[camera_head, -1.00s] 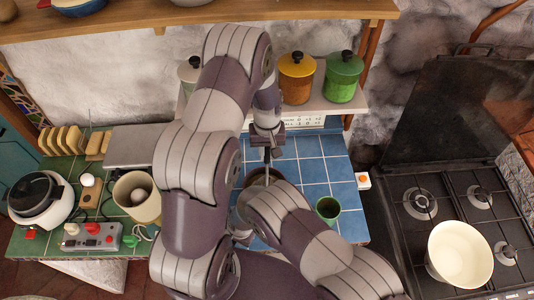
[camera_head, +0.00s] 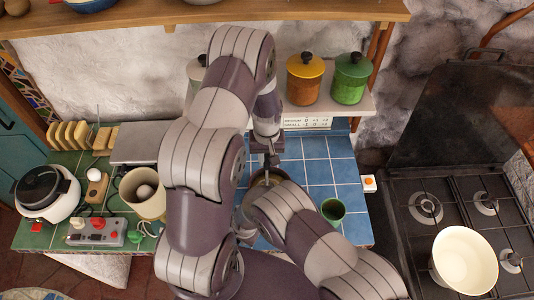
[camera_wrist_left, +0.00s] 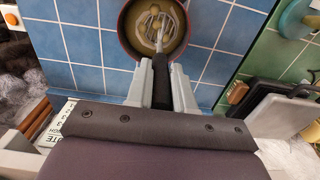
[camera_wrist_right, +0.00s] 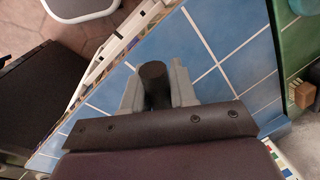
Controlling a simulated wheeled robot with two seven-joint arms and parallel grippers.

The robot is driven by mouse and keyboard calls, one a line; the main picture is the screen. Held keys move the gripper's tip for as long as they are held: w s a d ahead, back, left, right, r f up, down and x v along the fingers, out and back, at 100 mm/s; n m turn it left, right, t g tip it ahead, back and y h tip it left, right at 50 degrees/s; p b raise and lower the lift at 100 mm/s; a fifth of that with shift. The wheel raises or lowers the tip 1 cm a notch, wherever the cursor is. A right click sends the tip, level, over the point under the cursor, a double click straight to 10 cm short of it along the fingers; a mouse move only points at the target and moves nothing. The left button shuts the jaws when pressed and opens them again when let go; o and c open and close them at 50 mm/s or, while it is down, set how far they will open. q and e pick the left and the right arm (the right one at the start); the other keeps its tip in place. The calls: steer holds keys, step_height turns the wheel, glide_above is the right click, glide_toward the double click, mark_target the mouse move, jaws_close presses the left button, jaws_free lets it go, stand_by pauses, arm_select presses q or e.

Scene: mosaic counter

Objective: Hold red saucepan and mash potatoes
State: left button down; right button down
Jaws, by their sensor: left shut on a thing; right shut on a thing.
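The red saucepan (camera_wrist_left: 124,42) stands on the blue tiles in the left wrist view, with a yellowish mass inside. The masher (camera_wrist_left: 161,72) has a dark handle and a pale wire head, which is down inside the pan. My left gripper (camera_wrist_left: 159,90) is shut on the masher's handle above the pan; it also shows in the head view (camera_head: 269,152). My right gripper (camera_wrist_right: 156,92) is shut on a dark round handle (camera_wrist_right: 153,72), apparently the saucepan's. In the head view my arms hide most of the pan.
A green cup (camera_head: 333,211) stands on the tiles right of my arms. Right of it is a stove with a cream pot (camera_head: 464,262). On the left are a rice cooker (camera_head: 46,192), a beige container (camera_head: 143,194) and a power strip (camera_head: 98,232). A shelf with canisters (camera_head: 306,80) is behind.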

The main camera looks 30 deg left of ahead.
arm_select(q)
steer(key=shift+f, duration=1.45)
steer(key=shift+r, duration=2.3)
steer(key=shift+w+d, duration=0.15)
steer(key=shift+d, duration=0.4)
steer(key=shift+w+d, duration=0.15)
steer(key=shift+d, duration=0.4)
